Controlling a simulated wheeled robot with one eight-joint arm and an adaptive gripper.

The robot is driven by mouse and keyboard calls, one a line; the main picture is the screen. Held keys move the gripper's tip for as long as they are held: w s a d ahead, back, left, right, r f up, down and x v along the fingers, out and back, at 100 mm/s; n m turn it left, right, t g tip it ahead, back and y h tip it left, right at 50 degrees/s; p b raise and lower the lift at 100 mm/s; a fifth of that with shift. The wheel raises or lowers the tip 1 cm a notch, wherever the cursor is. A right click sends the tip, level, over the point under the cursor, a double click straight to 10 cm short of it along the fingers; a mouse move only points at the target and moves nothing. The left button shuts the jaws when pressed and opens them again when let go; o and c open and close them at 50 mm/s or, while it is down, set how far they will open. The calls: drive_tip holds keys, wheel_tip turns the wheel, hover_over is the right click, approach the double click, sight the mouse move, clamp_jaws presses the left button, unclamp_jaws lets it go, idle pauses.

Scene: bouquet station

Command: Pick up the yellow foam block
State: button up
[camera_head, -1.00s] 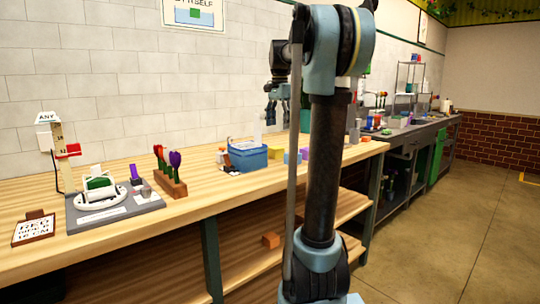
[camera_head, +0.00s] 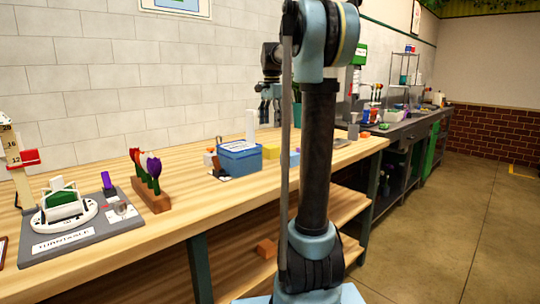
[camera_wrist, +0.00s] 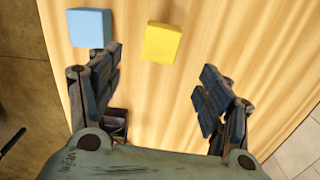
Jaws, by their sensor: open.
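The yellow foam block (camera_wrist: 162,42) lies on the wooden bench top in the wrist view, near the top centre. My gripper (camera_wrist: 160,78) is open and empty, its fingers spread wide. The block shows just past the fingertips, between their lines and apart from both fingers. In the head view, my gripper (camera_head: 268,94) hangs above the bench behind my arm. A yellow block (camera_head: 271,151) sits beside the blue box there, with another yellow patch close by; I cannot tell which matches the wrist view.
A light blue block (camera_wrist: 90,28) lies left of the yellow one, near the left fingertip. A blue box (camera_head: 239,160), a flower holder (camera_head: 152,197) and a turntable board (camera_head: 88,236) stand on the bench. Bare wood lies right of the block in the wrist view.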

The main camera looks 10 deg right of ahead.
sight(271, 146)
wheel_tip(271, 146, down, 13)
drive_tip(key=shift+a+r, duration=0.1)
drive_tip(key=shift+r, duration=0.1)
idle(0.5)
drive_tip(key=shift+c, duration=0.3)
drive_tip(key=c, duration=0.7)
drive_tip(key=shift+c, duration=0.2)
